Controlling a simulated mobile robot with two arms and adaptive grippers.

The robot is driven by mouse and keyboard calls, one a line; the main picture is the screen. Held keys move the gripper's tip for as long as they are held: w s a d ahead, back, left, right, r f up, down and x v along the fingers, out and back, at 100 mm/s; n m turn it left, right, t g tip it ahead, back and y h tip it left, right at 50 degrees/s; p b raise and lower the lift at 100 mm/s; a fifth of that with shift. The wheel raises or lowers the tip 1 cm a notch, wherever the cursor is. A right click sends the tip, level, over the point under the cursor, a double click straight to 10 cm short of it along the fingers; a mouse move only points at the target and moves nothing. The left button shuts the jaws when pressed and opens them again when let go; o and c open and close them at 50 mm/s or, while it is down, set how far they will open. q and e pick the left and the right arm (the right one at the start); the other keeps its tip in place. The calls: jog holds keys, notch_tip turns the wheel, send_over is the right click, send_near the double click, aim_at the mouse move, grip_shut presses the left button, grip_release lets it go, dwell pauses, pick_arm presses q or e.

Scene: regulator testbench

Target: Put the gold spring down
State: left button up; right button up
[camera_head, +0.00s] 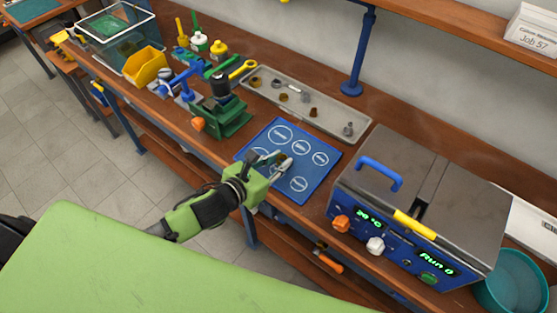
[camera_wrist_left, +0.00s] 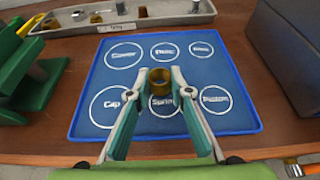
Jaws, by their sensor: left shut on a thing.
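My left gripper (camera_head: 273,163) reaches over the blue mat (camera_head: 325,183) from its front edge. In the left wrist view the gripper (camera_wrist_left: 160,85) has its fingertips closed around the gold spring (camera_wrist_left: 160,104), a short ring-like coil. The spring shows just above or on the circle marked Spring; I cannot tell whether it touches the mat. The mat, also in the left wrist view (camera_wrist_left: 146,64), bears white circles with labels such as Cover, Disc, Cap and Piston, and no other part lies on them. My right gripper is not in view.
A grey tray (camera_head: 328,124) with several small metal parts lies behind the mat. A green fixture (camera_head: 232,122) stands to the left. A grey and blue machine (camera_head: 410,205) with a blue handle stands close on the right. The bench's front edge is near the mat.

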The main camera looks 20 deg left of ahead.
pick_arm(q)
jog(key=shift+f, duration=0.1)
jog(key=o, duration=1)
jog(key=shift+r, duration=0.2)
jog(key=shift+s+a, duration=0.15)
jog(key=shift+s, duration=0.15)
jog(key=shift+b+v, duration=1)
jog(key=shift+v, duration=4.75)
